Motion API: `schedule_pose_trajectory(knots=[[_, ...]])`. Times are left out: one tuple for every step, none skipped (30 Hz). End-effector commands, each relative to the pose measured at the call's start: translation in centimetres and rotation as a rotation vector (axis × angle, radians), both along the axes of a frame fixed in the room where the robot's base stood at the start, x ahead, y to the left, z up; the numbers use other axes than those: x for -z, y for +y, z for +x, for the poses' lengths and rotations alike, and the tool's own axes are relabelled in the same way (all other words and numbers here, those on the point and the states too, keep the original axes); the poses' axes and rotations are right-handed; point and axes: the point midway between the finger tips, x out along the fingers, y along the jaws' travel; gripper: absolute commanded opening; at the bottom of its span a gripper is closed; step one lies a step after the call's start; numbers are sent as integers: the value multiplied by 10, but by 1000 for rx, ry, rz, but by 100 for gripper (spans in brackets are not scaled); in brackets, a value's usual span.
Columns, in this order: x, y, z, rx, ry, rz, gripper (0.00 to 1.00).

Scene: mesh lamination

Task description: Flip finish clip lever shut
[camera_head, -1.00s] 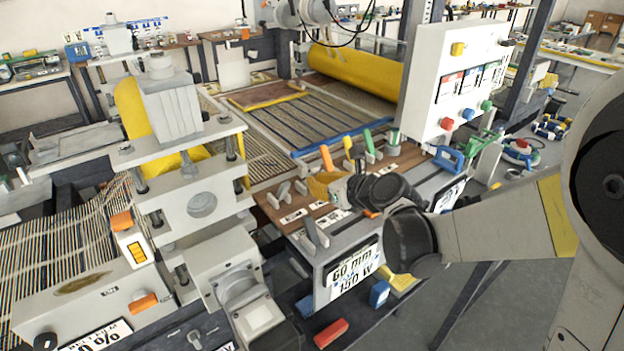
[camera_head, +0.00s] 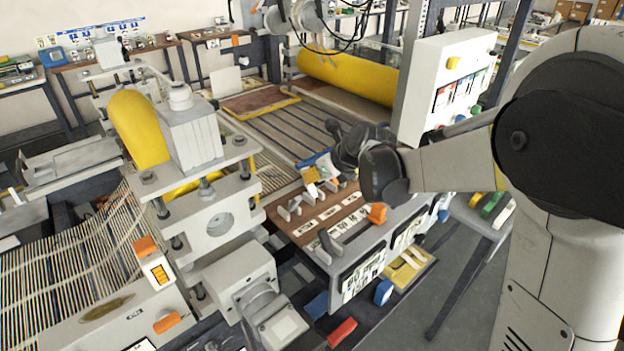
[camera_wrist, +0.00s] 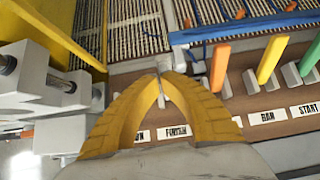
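My gripper's yellow fingers (camera_wrist: 160,78) arch together in the wrist view, their tips meeting or almost meeting. In the head view my gripper (camera_head: 312,182) is over the far part of the brown clip board, partly hidden by my wrist. A label that seems to read FINISH (camera_wrist: 176,131) is partly covered by the right finger. A grey clip part shows between and just beyond the fingertips; I cannot tell whether they touch it. An orange upright lever (camera_wrist: 220,66) stands just right of the fingers, with a yellow lever (camera_wrist: 270,58) and a green lever (camera_wrist: 312,54) farther right.
The brown clip board (camera_head: 338,213) carries grey clips and white labels. A grey block with bolts (camera_wrist: 45,82) is close on the left in the wrist view. A blue bar (camera_wrist: 240,27) lies beyond the levers. A white control box (camera_head: 447,75) stands behind my arm.

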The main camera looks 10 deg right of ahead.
Motion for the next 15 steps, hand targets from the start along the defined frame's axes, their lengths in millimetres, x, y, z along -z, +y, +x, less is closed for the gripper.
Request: schedule_pose_trajectory(knots=[[0,2,2,0,0,0,0],[0,2,3,0,0,0,0],[0,3,4,0,-1,1,0],[0,4,5,0,-1,1,0],[0,4,6,0,-1,1,0],[0,5,7,-1,-1,0,0],[0,6,7,-1,-1,0,0],[0,6,8,-1,-1,0,0],[0,6,8,-1,-1,0,0],[0,7,9,-1,-1,0,0],[0,7,9,-1,-1,0,0],[0,7,10,-1,-1,0,0],[0,7,10,-1,-1,0,0],[0,7,10,-1,-1,0,0],[0,8,10,-1,-1,0,0]])
